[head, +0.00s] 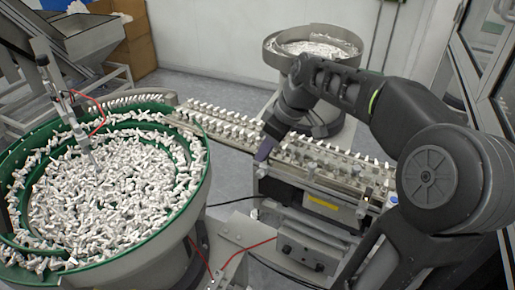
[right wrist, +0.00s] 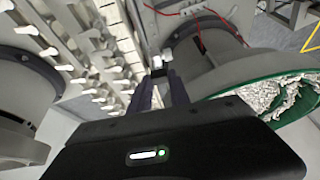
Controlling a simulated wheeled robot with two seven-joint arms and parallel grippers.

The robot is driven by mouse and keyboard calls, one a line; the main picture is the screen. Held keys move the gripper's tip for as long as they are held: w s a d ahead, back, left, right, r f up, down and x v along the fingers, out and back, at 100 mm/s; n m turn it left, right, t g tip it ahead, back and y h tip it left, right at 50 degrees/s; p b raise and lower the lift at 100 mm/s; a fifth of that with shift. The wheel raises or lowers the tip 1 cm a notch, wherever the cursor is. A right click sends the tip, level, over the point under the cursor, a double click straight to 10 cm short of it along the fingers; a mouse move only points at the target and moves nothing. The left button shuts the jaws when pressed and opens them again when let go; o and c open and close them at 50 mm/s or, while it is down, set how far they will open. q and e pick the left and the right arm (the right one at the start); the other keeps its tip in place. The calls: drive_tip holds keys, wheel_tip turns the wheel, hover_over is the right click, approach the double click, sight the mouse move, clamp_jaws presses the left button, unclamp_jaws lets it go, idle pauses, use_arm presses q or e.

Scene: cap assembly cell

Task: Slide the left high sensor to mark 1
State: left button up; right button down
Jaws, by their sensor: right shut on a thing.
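My right gripper (head: 265,150) reaches down at the left end of the feed rail unit, with its dark fingers beside the track. In the right wrist view its two fingers (right wrist: 160,80) are shut on a small pale block (right wrist: 157,63), which looks like the left high sensor. Most of this sensor is hidden by the fingers in the head view. I cannot read any mark. My left gripper is not in view.
A green-rimmed bowl (head: 200,188) full of white parts stands at left, with a rod and red cable (head: 103,115) above it. A track of white parts (head: 222,122) runs to the rail unit (head: 325,160). A second bowl (head: 275,45) stands behind.

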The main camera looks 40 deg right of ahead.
drive_tip(key=s, duration=0.1)
drive_tip(key=s+d+b, duration=0.1)
drive_tip(key=s, duration=0.1)
drive_tip(key=shift+s+d, duration=0.2)
drive_tip(key=shift+s, duration=0.1)
drive_tip(key=c, duration=1.7)
unclamp_jaws()
drive_tip(key=o, duration=0.5)
